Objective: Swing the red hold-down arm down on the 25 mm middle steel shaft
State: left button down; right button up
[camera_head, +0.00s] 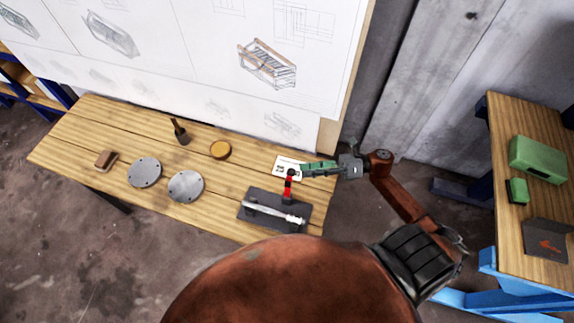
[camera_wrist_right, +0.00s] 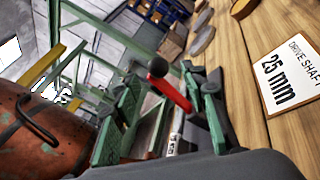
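The red hold-down arm (camera_head: 288,188) stands raised from the back of a dark fixture base (camera_head: 302,218), with a black ball knob (camera_head: 291,172) at its top. A pale steel shaft (camera_head: 272,212) lies lengthwise across the fixture. My right gripper (camera_head: 304,168) has green fingers and reaches in from the right, close to the knob. In the right wrist view its fingers (camera_wrist_right: 165,105) are spread apart, with the red arm (camera_wrist_right: 172,90) and knob (camera_wrist_right: 157,67) showing between them. Contact with the arm cannot be told. My left gripper is not in view.
A white card (camera_head: 281,166) lies behind the fixture; it reads "DRIVE SHAFT 25 mm" in the right wrist view (camera_wrist_right: 285,85). Two grey discs (camera_head: 185,186), a round tan piece (camera_head: 220,149) and a brown block (camera_head: 106,159) lie left on the wooden table (camera_head: 80,140). A drawing board rises behind.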

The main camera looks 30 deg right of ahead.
aim_at(292, 173)
jog(key=x, duration=0.5)
jog(key=shift+s, duration=0.15)
jog(key=shift+a+r+p, duration=0.1)
jog(key=shift+a+p, duration=0.2)
jog(key=shift+a, duration=0.05)
jog(key=shift+w+a, duration=0.25)
jog(key=shift+a, duration=0.05)
jog(key=c, duration=1.1)
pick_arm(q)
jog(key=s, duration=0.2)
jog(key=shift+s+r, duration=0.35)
pick_arm(e)
jog(key=shift+f, duration=0.2)
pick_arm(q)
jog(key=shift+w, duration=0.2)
